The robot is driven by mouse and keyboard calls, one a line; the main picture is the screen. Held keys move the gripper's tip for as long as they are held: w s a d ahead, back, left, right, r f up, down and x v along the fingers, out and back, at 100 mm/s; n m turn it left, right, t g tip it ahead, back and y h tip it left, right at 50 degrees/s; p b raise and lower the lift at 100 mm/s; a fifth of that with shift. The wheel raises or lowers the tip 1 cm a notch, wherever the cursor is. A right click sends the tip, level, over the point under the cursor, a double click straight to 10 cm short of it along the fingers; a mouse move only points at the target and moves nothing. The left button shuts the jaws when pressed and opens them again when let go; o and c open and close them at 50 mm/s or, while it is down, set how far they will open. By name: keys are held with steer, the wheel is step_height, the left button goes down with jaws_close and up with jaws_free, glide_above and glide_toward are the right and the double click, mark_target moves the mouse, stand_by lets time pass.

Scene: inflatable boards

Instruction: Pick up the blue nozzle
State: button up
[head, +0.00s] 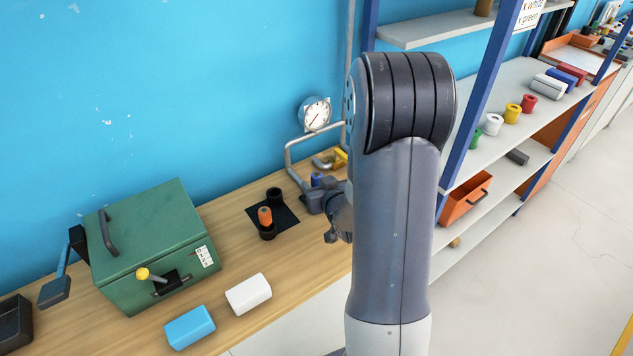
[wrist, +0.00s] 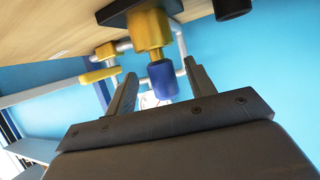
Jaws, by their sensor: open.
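The blue nozzle (wrist: 163,79) sits on the end of a yellow fitting (wrist: 149,32) on a dark plate in the wrist view. A small part of the nozzle (head: 316,180) shows in the head view beside my gripper, which hides the rest. My gripper (wrist: 160,69) is open, with one finger on each side of the nozzle in the wrist view. Gaps show between both fingers and the nozzle; I cannot tell how deep it lies between them. In the head view my gripper (head: 318,200) is over the bench by the wall pipe.
A bent grey pipe (head: 291,160) with a gauge (head: 315,113) and a yellow handle (wrist: 101,75) is close by. An orange nozzle (head: 265,216) stands in a black holder. A green box (head: 150,245), white block (head: 248,293) and blue block (head: 189,327) are left. Shelves stand right.

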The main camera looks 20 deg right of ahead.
mark_target(315, 181)
steer(key=shift+p+x, duration=0.4)
steer(key=shift+x, duration=1.5)
steer(key=shift+a+f, duration=0.15)
steer(key=shift+f, duration=0.05)
steer(key=shift+c, duration=0.2)
steer(key=c, duration=1)
